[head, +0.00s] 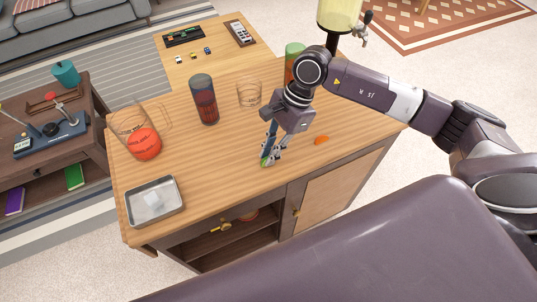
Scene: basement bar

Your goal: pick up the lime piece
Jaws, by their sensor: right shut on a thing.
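The lime piece (264,162) is a small green bit at the tips of my right gripper (271,158). My right gripper reaches down from the right over the wooden bar top and is shut on the lime piece, close to the front edge. The fingers hide part of the lime, and I cannot tell whether it touches the wood. My left gripper is not in view.
An orange piece (322,140) lies just right of the gripper. A dark red glass (204,100), a clear glass (249,93), a green-topped glass (294,58) and a pitcher (126,124) stand around. A metal tray (179,207) sits at front left; the wood between is clear.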

